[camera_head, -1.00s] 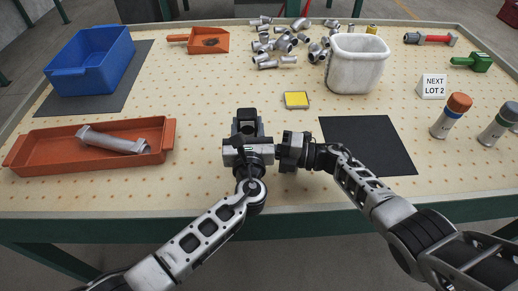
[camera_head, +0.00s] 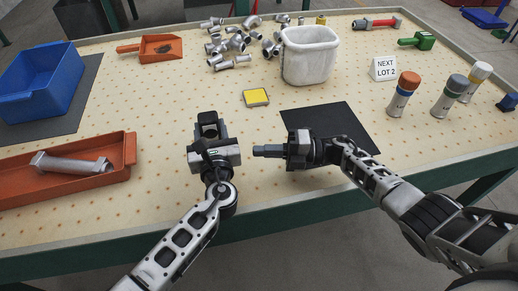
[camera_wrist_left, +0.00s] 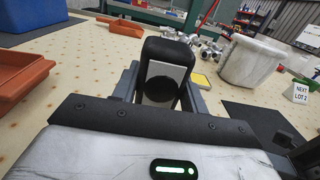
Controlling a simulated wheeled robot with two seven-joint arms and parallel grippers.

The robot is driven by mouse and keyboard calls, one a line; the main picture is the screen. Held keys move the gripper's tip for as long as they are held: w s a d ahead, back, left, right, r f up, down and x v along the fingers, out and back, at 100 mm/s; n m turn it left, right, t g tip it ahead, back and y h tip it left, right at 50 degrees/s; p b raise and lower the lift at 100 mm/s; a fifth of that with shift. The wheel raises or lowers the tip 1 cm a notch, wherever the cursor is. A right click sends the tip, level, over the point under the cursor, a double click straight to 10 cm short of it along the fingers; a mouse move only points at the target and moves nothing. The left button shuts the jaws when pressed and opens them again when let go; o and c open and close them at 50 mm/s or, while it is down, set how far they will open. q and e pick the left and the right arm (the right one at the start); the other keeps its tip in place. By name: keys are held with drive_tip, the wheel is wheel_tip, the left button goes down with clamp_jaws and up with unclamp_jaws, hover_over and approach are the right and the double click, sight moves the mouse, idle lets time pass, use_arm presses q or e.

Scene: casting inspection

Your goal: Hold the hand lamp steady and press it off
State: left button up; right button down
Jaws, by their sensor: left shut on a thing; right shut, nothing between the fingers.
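The hand lamp (camera_head: 208,119) is a black-framed block with a grey face, upright over the table's near part. My left gripper (camera_head: 210,138) is shut on its lower part. In the left wrist view the lamp (camera_wrist_left: 167,52) stands between the fingers, and a dark round patch shows on its grey face with no glow. My right gripper (camera_head: 258,151) is shut and empty. Its fingertips point left towards my left gripper, with a clear gap between them and the lamp. The lamp's far side and any switch are hidden.
An orange tray (camera_head: 122,165) with a metal bolt-like part (camera_head: 72,164) lies left. A yellow-topped block (camera_head: 256,97) lies beyond the grippers. A black mat (camera_head: 355,125) lies beside my right arm. A white bin (camera_head: 309,58), loose fittings (camera_head: 228,62) and capped bottles (camera_head: 402,95) stand further back.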

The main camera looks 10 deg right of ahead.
use_arm(q)
drive_tip(key=shift+a+f, duration=0.2)
drive_tip(key=shift+f, duration=0.1)
drive_tip(key=o, duration=1.1)
drive_tip(key=shift+o, duration=1.3)
use_arm(e)
drive_tip(key=shift+a+f, duration=0.1)
use_arm(q)
drive_tip(key=shift+r, duration=0.15)
drive_tip(key=shift+d, duration=0.1)
drive_tip(key=s, duration=0.7)
drive_tip(key=shift+s, duration=0.25)
